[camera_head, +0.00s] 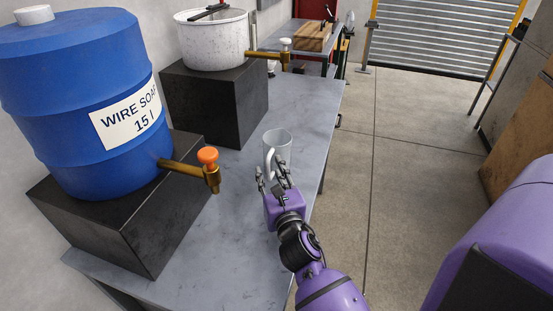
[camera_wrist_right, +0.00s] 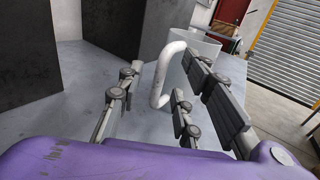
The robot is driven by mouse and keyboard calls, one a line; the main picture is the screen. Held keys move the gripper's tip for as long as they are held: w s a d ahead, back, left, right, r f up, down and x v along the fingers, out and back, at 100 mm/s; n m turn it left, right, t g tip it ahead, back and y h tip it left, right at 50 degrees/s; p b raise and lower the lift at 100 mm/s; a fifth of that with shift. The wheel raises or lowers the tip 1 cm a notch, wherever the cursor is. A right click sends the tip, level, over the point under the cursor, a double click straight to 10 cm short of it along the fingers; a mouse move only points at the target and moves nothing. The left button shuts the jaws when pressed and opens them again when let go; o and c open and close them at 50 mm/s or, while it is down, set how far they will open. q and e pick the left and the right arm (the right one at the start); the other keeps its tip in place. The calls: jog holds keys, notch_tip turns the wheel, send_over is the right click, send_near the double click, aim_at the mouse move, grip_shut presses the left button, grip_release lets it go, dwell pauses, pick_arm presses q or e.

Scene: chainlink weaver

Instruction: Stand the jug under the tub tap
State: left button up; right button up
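The pale grey jug (camera_head: 283,143) stands upright on the grey bench near its right edge, its white handle towards me. My right gripper (camera_head: 271,178) is at the handle side. In the right wrist view, its fingers (camera_wrist_right: 160,95) are spread open on either side of the jug's handle (camera_wrist_right: 168,70), with gaps visible; the jug body (camera_wrist_right: 203,45) is partly hidden behind a finger. The white speckled tub (camera_head: 213,42) stands on a dark block farther back, and its brass tub tap (camera_head: 268,55) with a white knob points right over the bench. My left gripper is not in view.
A blue barrel (camera_head: 70,110) labelled wire soap sits on a nearer dark block (camera_head: 130,235); its brass tap (camera_head: 192,173) with an orange knob juts out left of my gripper. The bench (camera_head: 310,105) is clear between jug and tub tap. A wooden block (camera_head: 313,38) stands farther back.

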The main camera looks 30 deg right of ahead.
jog(key=shift+w+d, duration=0.1)
jog(key=shift+w, duration=0.15)
grip_shut()
jog(key=shift+r, duration=0.1)
